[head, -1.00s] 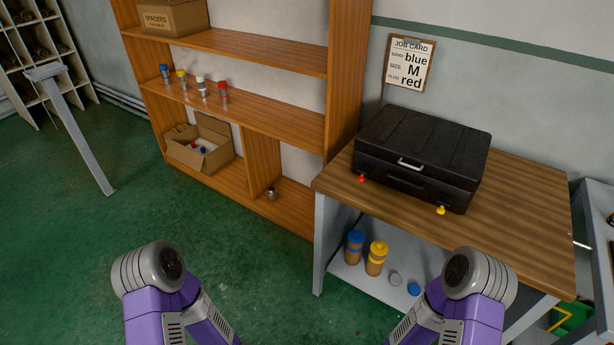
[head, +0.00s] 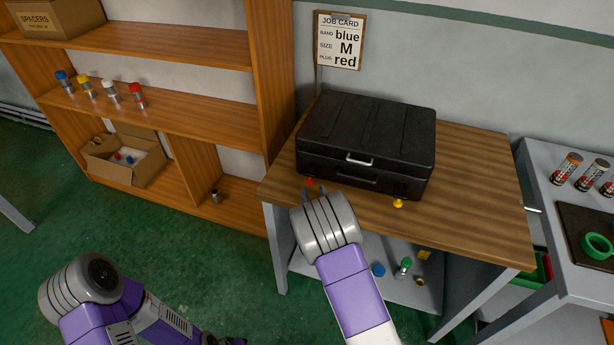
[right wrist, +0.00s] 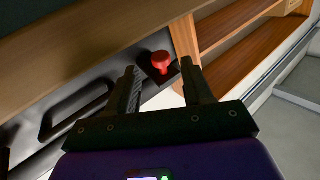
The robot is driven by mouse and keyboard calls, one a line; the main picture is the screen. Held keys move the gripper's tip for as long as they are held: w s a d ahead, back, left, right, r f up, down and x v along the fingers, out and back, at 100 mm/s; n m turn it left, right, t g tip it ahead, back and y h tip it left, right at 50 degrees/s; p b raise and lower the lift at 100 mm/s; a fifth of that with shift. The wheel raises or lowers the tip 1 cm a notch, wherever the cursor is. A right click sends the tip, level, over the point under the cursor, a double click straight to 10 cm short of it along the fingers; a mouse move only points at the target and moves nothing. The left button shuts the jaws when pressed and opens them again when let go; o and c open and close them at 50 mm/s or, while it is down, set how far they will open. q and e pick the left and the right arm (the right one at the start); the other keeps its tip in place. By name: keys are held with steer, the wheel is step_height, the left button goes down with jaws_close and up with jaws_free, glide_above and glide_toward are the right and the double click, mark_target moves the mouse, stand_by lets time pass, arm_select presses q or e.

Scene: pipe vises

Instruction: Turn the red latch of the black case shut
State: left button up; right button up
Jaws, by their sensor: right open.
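The black case (head: 368,135) lies closed on the wooden bench top, its handle side facing me. Its red latch (head: 309,181) is at the left of the front edge. It also shows in the right wrist view as a red knob (right wrist: 161,62) on a dark base. My right gripper (head: 313,191) is at the front left of the case. In the right wrist view its two fingers (right wrist: 159,70) are open and empty, with the red knob just beyond and between the tips. Contact is not visible. Only a dark end of my left gripper (head: 225,340) shows at the bottom edge.
A yellow latch (head: 398,203) is at the right of the case front. A job card (head: 337,40) hangs on the wall. The wooden shelf (head: 200,118) stands close on the left, a grey table (head: 545,165) on the right. The bench top (head: 480,190) right of the case is clear.

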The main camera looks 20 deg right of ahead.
mark_target(309, 180)
steer(key=shift+w+r, duration=0.2)
steer(key=shift+w, duration=0.2)
steer(key=shift+w+f+b, duration=0.2)
steer(key=shift+w+b, duration=0.1)
steer(key=shift+w, duration=2.1)
jaws_close()
